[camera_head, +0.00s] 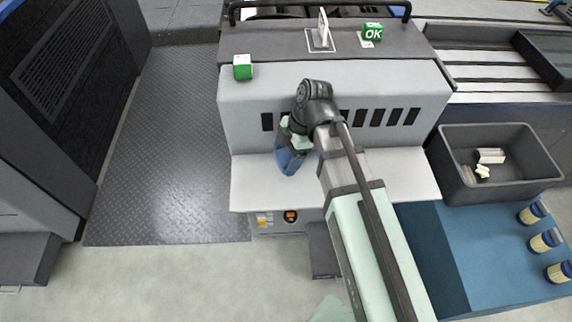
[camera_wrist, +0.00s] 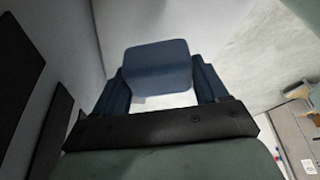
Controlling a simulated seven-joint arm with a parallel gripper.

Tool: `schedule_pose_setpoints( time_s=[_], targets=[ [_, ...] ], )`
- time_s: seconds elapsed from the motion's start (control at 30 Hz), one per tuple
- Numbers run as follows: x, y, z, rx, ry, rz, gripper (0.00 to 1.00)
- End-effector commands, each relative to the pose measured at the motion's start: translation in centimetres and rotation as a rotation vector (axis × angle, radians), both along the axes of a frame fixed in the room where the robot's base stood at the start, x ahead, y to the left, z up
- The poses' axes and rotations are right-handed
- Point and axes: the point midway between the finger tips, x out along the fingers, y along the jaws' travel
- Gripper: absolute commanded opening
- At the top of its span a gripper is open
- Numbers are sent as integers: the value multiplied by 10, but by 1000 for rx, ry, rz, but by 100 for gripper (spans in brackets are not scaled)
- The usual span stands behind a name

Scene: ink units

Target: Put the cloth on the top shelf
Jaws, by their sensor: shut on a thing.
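My gripper (camera_head: 289,156) is over the light lower ledge (camera_head: 256,184) of a grey machine, in front of its slotted face. In the wrist view, its two dark blue fingers (camera_wrist: 160,76) are closed on a blue, block-like thing with rounded corners, which looks like the folded cloth (camera_wrist: 158,62). In the head view the fingers and the held thing merge into one blue shape. Whether it touches the ledge, I cannot tell. The machine's upper top surface (camera_head: 275,44) lies above and behind the gripper.
At right are a dark bin (camera_head: 540,180) with white pieces and a blue surface (camera_head: 480,270) with several canisters.

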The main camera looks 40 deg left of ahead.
Motion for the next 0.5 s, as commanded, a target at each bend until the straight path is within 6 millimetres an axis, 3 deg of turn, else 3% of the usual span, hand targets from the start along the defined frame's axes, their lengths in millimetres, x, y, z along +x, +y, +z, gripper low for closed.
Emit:
schedule_pose_setpoints(
  time_s=[0.23,0.5],
  targets=[
    [0,0,-11,0,0,-1,44],
    [0,0,-41,-1,0,-1,44]
  ],
)
